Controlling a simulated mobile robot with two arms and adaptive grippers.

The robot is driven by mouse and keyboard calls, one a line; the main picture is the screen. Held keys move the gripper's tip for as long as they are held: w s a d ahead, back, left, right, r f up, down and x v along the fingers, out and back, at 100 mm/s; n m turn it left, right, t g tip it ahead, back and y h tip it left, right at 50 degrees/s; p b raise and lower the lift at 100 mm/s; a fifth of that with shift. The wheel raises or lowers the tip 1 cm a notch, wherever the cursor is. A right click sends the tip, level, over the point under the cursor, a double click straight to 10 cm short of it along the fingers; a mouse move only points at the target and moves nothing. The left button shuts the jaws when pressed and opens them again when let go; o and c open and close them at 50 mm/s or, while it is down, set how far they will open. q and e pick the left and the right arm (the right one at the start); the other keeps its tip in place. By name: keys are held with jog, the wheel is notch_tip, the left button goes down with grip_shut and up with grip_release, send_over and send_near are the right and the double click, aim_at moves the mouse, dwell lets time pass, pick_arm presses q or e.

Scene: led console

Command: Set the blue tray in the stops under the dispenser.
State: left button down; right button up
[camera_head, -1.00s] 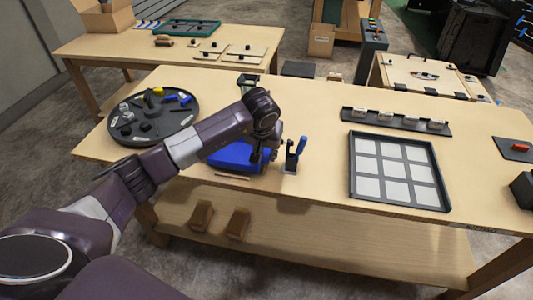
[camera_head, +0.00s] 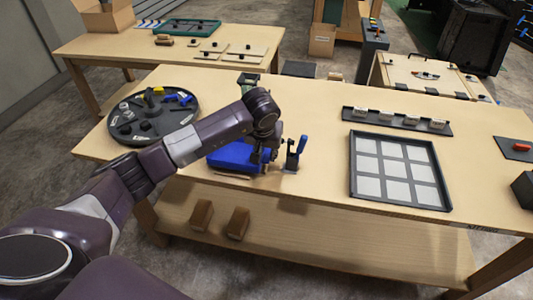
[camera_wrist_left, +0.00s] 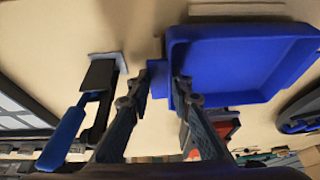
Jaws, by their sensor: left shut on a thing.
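The blue tray (camera_head: 232,156) is at the front of the near table, partly hidden by my left arm. In the left wrist view it shows as a shallow blue tray (camera_wrist_left: 245,60) with raised walls and a small tab. My left gripper (camera_head: 262,158) is at the tray's right side. In the left wrist view its fingers (camera_wrist_left: 160,82) are on either side of the tab, shut on it. I cannot clearly pick out the dispenser or the stops; my arm covers part of that area. My right gripper is not in view.
A black fixture with a blue lever (camera_head: 294,154) stands just right of my left gripper. A round black turntable (camera_head: 150,113) with small parts is at the left. A black-framed grid tray (camera_head: 446,180) lies at the right. The table between fixture and grid is clear.

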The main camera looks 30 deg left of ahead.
pick_arm(q)
jog(key=shift+f+b, duration=0.75)
jog(key=shift+f, duration=0.15)
dwell(0.6)
jog(key=c, duration=1.7)
grip_release()
jog(key=shift+o, duration=0.2)
jog(key=v, duration=1.2)
jog(key=shift+d, duration=0.1)
